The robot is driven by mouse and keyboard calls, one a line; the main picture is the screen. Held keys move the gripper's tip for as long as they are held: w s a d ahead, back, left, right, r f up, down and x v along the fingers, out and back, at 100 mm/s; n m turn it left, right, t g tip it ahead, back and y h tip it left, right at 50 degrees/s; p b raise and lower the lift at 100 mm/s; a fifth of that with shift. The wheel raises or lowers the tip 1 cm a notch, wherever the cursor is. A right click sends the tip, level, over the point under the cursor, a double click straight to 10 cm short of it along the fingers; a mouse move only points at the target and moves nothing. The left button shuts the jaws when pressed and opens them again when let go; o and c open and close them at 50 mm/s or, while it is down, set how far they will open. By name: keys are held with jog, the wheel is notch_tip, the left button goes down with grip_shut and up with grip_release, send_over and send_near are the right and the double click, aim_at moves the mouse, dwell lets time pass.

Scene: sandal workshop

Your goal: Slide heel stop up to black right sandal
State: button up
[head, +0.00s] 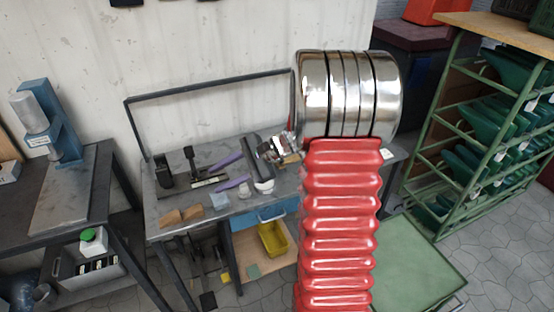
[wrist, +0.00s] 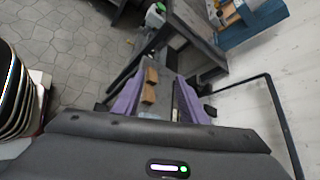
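My gripper (head: 212,180) reaches over the bench from the right, with a dark body and two purple fingers. The fingers stand wide apart, with nothing visibly held; they also show in the wrist view (wrist: 160,76). Near the fingertips in the head view is a dark fixture with an upright post (head: 190,158) and a low base with a pale strip (head: 208,182). A black block-like thing (head: 165,171) stands to its left. I cannot tell which of these is the heel stop or the black right sandal. My gripper's body hides the near bench in the wrist view.
The grey bench (head: 155,207) holds wooden blocks (head: 172,217), a pale blue block (head: 220,201) and a white cup (head: 264,186) near the front. A dark frame (head: 215,84) rises behind. A yellow bin (head: 273,239) sits below. A green rack (head: 435,135) stands right.

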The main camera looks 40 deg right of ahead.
jog(key=d+f+m+t+h, duration=0.2)
jog(key=d+f+m, duration=0.3)
jog(key=d, duration=0.6)
jog(key=s+d+f+m+t+h, duration=0.1)
jog(key=d+f+m+t+h, duration=0.2)
jog(key=d, duration=0.8)
jog(key=d+f+m+t+h, duration=0.3)
jog(key=d+f+m+t, duration=0.3)
jog(key=d+f+m, duration=0.3)
jog(key=shift+s+d+f, duration=0.15)
jog(key=shift+d+f, duration=0.4)
jog(key=shift+d, duration=0.15)
jog(key=shift+s+d+f, duration=0.1)
jog(key=shift+d+f, duration=0.45)
jog(key=shift+d, duration=0.15)
jog(key=shift+w, duration=0.15)
jog(key=w, duration=0.4)
jog(key=w+a, duration=0.1)
jog(key=w, duration=0.8)
jog(key=shift+w+a, duration=0.25)
jog(key=shift+w, duration=0.05)
grip_shut()
